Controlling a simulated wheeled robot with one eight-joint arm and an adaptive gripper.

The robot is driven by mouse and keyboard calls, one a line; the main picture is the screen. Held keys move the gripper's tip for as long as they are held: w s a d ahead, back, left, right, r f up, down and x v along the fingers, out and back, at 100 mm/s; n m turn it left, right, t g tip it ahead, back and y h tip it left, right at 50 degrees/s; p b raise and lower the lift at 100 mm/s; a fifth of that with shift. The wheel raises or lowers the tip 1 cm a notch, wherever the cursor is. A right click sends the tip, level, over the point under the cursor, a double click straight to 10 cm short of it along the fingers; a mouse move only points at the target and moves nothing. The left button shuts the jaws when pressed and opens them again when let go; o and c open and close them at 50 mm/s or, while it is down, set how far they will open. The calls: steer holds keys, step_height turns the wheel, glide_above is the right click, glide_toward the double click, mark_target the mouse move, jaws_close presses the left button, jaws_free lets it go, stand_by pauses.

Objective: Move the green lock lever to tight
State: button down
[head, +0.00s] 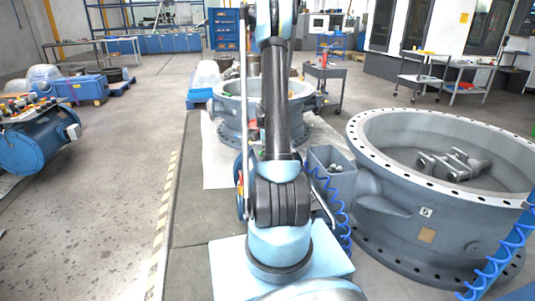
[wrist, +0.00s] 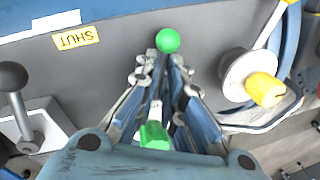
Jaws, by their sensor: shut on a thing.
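In the wrist view the green lock lever has a round green knob (wrist: 167,40) at the top centre and a green part (wrist: 154,135) lower down. Its pale shaft shows between the two. My gripper (wrist: 163,62) has its fingers closed around the shaft just below the knob. In the head view my own arm hides the gripper, and I cannot make out the lever there.
A black-knobbed lever (wrist: 13,77) stands at left, a yellow-tipped handle (wrist: 265,89) at right. In the head view a large grey flanged valve body (head: 400,225) stands at right; floor is open at left.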

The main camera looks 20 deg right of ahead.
steer(key=shift+w+a+m, duration=0.25)
steer(key=shift+w+m, duration=0.1)
steer(key=shift+m, duration=0.05)
steer(key=c, duration=1.7)
jaws_free()
steer(key=shift+w, duration=0.1)
steer(key=shift+d, duration=0.1)
steer(key=shift+d+r, duration=0.1)
steer(key=shift+r, duration=0.05)
step_height(320, 180, up, 11)
steer(key=s+a, duration=0.1)
steer(key=s, duration=0.1)
steer(key=shift+a+r, duration=0.15)
steer(key=shift+r, duration=0.05)
steer(key=shift+s, duration=0.1)
